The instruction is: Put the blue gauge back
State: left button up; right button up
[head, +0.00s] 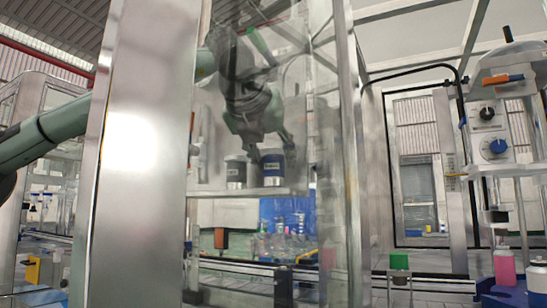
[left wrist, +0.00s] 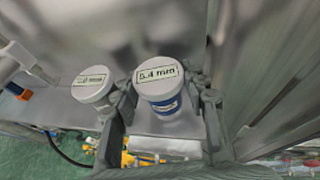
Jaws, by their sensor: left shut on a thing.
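The blue gauge (head: 273,168) is a short cylinder with a blue band. In the left wrist view it (left wrist: 162,105) shows a white top labelled "5.4 mm". My left gripper (head: 270,146) reaches down behind the clear panel and is shut on the blue gauge, with a finger on either side of it. The gauge is upright at the shelf (head: 222,193); I cannot tell whether its base touches. A second, white-topped gauge (left wrist: 93,86) stands beside it, to the left; it also shows in the head view (head: 236,173). My right gripper is not in view.
A wide metal post (head: 140,150) and the clear panel stand in front of the shelf. Blue bins (head: 287,214) and small bottles are below it. At the right are a machine with a blue knob (head: 497,146), a green block (head: 399,261) and a pink bottle (head: 504,268).

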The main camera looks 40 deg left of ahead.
pick_arm(q)
jog(key=shift+f+b, duration=0.3)
jog(key=o, duration=1.4)
jog(key=v, duration=0.7)
jog(key=shift+s+d+r, duration=0.15)
jog(key=shift+s, duration=0.05)
